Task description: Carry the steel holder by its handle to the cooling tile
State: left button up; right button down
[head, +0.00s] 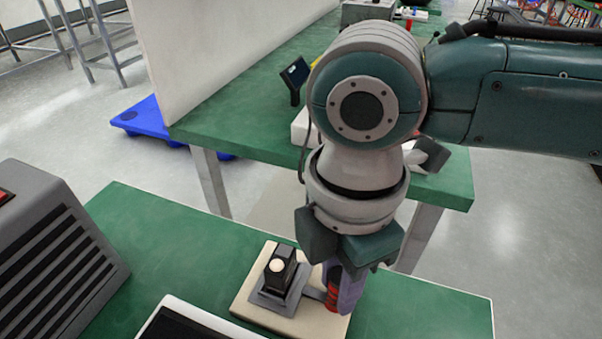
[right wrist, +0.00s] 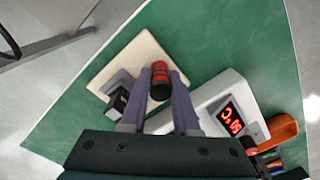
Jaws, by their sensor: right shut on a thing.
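The steel holder (head: 270,298) is a grey plate carrying a black block with a pale round top. It sits over the cream cooling tile (head: 243,309) in the head view, and I cannot tell whether it touches the tile. My right gripper (head: 343,289) points down at the tile's right side, shut on the holder's red handle (head: 332,295). In the right wrist view, the red and black handle (right wrist: 159,80) lies between the two fingertips, with the holder (right wrist: 121,86) to its left over the tile (right wrist: 146,46). My left gripper is not seen.
A grey slatted box (head: 62,262) stands at the left of the green bench (head: 150,240). A white device with a lit red display (right wrist: 232,122) and an orange object (right wrist: 281,131) stand near the tile. A second green table (head: 235,115) with a pale panel is behind.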

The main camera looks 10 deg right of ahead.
jog(key=c, duration=0.7)
grip_release()
jog(key=shift+o, duration=0.2)
notch_tip(320, 180, up, 12)
jog(key=p, duration=0.3)
jog(key=s+a+f+m+t+y, duration=0.2)
jog(key=s+a+f+m+y, duration=0.15)
jog(key=s+a+m, duration=0.2)
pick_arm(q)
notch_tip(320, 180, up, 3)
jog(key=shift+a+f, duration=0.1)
pick_arm(e)
jog(key=s+d+f+m+t+h, duration=0.1)
jog(key=s+d+m, duration=0.2)
jog(key=d+m, duration=0.3)
jog(key=s+d+f+m+h, duration=0.1)
jog(key=s+d+m+h, duration=0.1)
jog(key=d+m, duration=0.4)
jog(key=s+d, duration=0.1)
jog(key=d, duration=0.2)
jog(key=shift+s+f+m+t, duration=0.15)
jog(key=shift+s+m+t, duration=0.2)
jog(key=shift+t, duration=0.05)
